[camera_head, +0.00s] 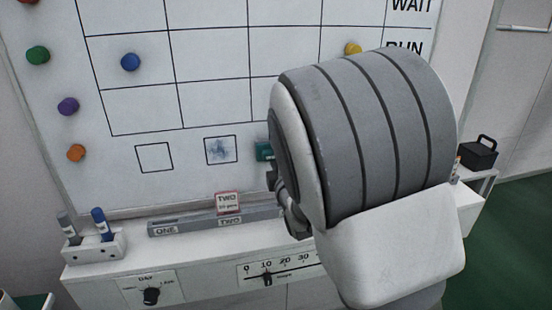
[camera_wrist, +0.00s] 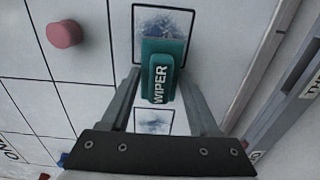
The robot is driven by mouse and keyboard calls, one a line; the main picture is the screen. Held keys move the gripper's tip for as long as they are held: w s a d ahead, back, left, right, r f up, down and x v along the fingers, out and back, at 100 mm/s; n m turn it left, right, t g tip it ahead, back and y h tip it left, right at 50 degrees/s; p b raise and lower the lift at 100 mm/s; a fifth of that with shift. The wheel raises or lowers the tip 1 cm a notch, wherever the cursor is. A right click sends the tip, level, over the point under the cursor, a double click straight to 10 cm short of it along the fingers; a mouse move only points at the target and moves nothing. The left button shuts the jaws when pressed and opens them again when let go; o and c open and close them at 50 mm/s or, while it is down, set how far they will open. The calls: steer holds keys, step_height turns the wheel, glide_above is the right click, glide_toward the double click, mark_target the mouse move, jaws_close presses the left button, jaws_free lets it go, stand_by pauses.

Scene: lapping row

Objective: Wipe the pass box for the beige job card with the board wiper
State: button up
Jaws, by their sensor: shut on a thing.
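The teal board wiper (camera_wrist: 160,72), labelled WIPER, is between the fingers of my gripper (camera_wrist: 160,80), which is shut on it. In the wrist view it overlaps the lower part of a smudged box (camera_wrist: 160,22). Another smudged box (camera_wrist: 153,121) shows below, between the fingers. In the head view the wiper (camera_head: 263,151) shows at the left edge of my arm, just right of a smudged box (camera_head: 221,149). A clean box (camera_head: 155,157) is farther left. My arm hides the area to the right. I see no beige job card, and cannot tell which box is its own.
A marker holder (camera_head: 93,247) is at the left. Round magnets sit on the board, including a blue one (camera_head: 131,62). A black box (camera_head: 479,152) stands at the right.

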steer(key=shift+w+a, duration=0.15)
steer(key=shift+w, duration=0.45)
steer(key=w+d+b, duration=0.2)
steer(key=d+b, duration=0.1)
steer(key=d, duration=0.4)
steer(key=shift+b, duration=0.4)
steer(key=shift+d, duration=0.1)
steer(key=shift+b, duration=0.3)
